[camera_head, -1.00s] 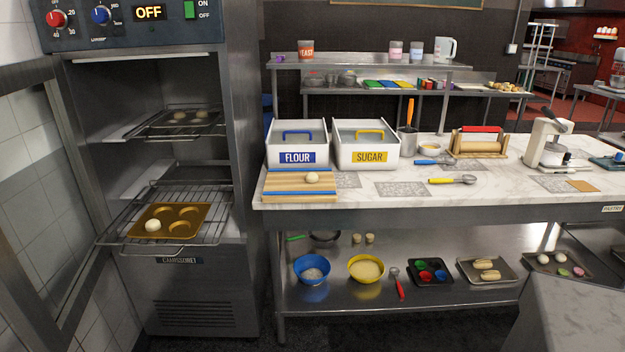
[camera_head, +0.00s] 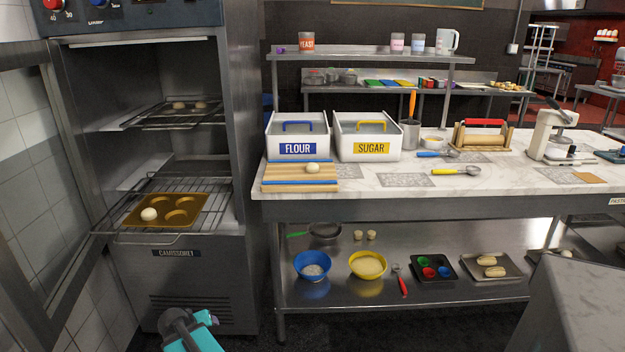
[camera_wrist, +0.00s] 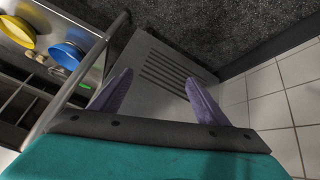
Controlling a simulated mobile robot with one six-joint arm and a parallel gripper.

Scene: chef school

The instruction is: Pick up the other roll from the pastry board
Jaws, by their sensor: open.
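One pale dough roll (camera_head: 312,168) lies on the striped wooden pastry board (camera_head: 299,179) at the left end of the marble counter, in front of the flour bin. Another roll (camera_head: 149,214) sits in the left front cup of the golden tin (camera_head: 166,211) on the cabinet's pulled-out wire rack. My gripper (camera_wrist: 156,90) is open and empty in the wrist view, its two purple fingers apart over the grey cabinet front and dark floor. In the head view my arm shows low at the bottom, well below the board and apart from both rolls.
The wire rack (camera_head: 210,208) juts out of the open cabinet. The lower shelf holds a blue bowl (camera_head: 312,281) and yellow bowl (camera_head: 367,278). Bare marble (camera_head: 370,181) lies right of the board.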

